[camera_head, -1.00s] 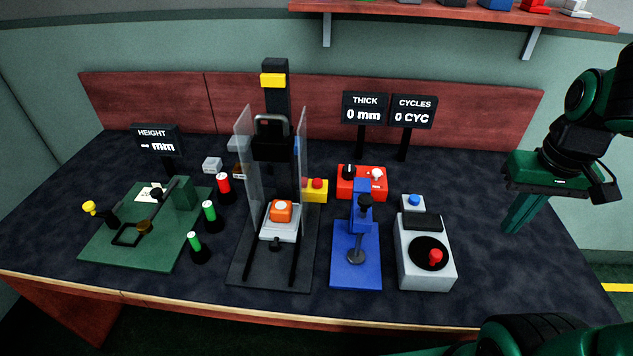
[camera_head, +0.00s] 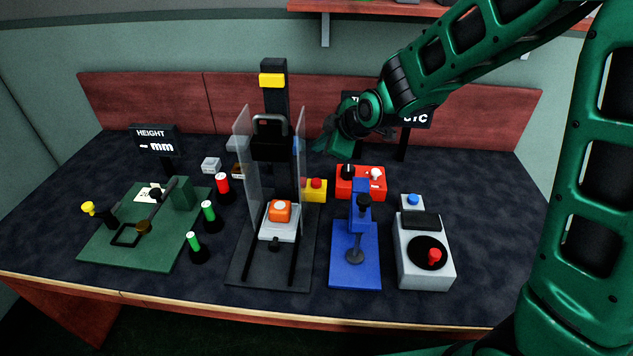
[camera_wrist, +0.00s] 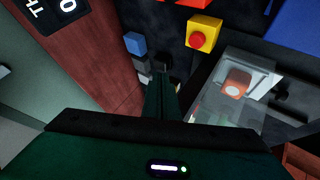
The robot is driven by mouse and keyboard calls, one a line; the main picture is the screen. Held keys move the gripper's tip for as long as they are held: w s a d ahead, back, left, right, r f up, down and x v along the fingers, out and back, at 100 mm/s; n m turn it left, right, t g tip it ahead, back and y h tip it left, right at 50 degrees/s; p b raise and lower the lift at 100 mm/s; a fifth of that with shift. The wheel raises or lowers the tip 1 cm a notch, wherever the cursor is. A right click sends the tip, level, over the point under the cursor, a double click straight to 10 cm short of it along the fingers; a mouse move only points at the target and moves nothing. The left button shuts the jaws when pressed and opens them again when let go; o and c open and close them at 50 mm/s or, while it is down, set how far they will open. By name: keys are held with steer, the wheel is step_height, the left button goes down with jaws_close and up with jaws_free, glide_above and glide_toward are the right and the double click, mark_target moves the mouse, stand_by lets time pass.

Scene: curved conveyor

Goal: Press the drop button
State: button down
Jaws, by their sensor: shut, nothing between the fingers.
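A yellow box (camera_head: 315,196) with a red push button (camera_head: 317,183) stands just right of the black drop tower (camera_head: 275,110). In the wrist view the yellow box (camera_wrist: 206,28) and its red button (camera_wrist: 197,40) lie up and right of my fingertips. My gripper (camera_head: 322,147) is above and behind the yellow box, close to the tower's right side, and apart from the button. In the wrist view my gripper (camera_wrist: 160,82) is shut and empty. An orange block (camera_head: 280,211) sits on the tower's white base between two clear panels (camera_head: 247,165).
A red box (camera_head: 361,184) with knobs, a blue stand (camera_head: 355,270) and a grey device (camera_head: 427,265) stand right of the tower. A green plate (camera_head: 130,245) and several upright cylinders are at left. My arm partly covers the display signs (camera_head: 418,117).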

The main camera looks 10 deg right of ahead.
mark_target(319, 183)
steer(key=shift+a+f, duration=0.1)
steer(key=shift+a, duration=0.05)
steer(key=shift+f, duration=4.3)
steer(key=shift+f, duration=0.4)
steer(key=shift+f, duration=0.55)
steer(key=shift+r, duration=1)
